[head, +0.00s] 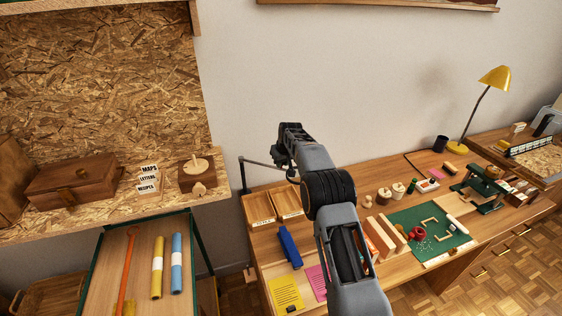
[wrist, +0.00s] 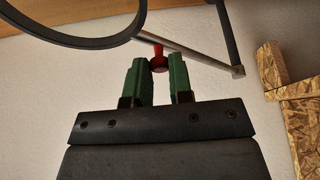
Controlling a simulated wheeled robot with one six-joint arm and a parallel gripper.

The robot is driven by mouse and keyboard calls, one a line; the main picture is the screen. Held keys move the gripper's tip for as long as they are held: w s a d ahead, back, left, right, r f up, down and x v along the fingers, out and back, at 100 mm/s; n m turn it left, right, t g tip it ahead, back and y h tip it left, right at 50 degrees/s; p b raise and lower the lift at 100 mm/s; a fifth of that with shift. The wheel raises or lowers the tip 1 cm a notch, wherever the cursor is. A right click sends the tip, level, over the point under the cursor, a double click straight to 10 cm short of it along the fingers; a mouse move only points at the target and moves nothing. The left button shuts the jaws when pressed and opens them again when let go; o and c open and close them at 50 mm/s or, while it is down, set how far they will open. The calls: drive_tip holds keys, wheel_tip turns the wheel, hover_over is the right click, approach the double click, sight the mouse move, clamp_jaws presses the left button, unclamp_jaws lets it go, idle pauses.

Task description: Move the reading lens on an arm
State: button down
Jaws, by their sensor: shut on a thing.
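The reading lens on an arm shows in the wrist view as a dark ring (wrist: 75,46) at the upper left, cut off by the frame edge, with a grey metal rod (wrist: 195,53) running right to a joint. A red knob (wrist: 158,52) sits by the rod. My gripper (wrist: 159,72) is shut on the red knob, with one green finger on each side. In the head view, the lens's thin arm (head: 262,163) reaches from an upright post at the desk's back left to my gripper. My gripper and arm hide the lens ring there.
Wooden trays (head: 262,210), a blue object (head: 290,246) and yellow paper (head: 286,293) lie on the desk below my arm. A green mat (head: 428,230) and a yellow lamp (head: 495,77) are to the right. A chipboard shelf (head: 110,200) stands left.

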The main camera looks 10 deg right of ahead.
drive_tip(key=c, duration=1)
unclamp_jaws()
drive_tip(key=shift+c, duration=0.2)
drive_tip(key=b+v, duration=0.2)
drive_tip(key=v, duration=1.1)
drive_tip(key=shift+s+r, duration=0.2)
drive_tip(key=shift+r, duration=0.15)
drive_tip(key=shift+d, duration=0.1)
drive_tip(key=s+f+m+g, duration=0.1)
drive_tip(key=s+f+m, duration=0.1)
drive_tip(key=s+f, duration=0.4)
drive_tip(key=s+d+r+t+h, duration=0.1)
drive_tip(key=s+r, duration=0.1)
drive_tip(key=s, duration=3)
drive_tip(key=shift+s+d+r+m, duration=0.2)
drive_tip(key=shift+s+d+m, duration=0.1)
drive_tip(key=shift+d+m, duration=0.1)
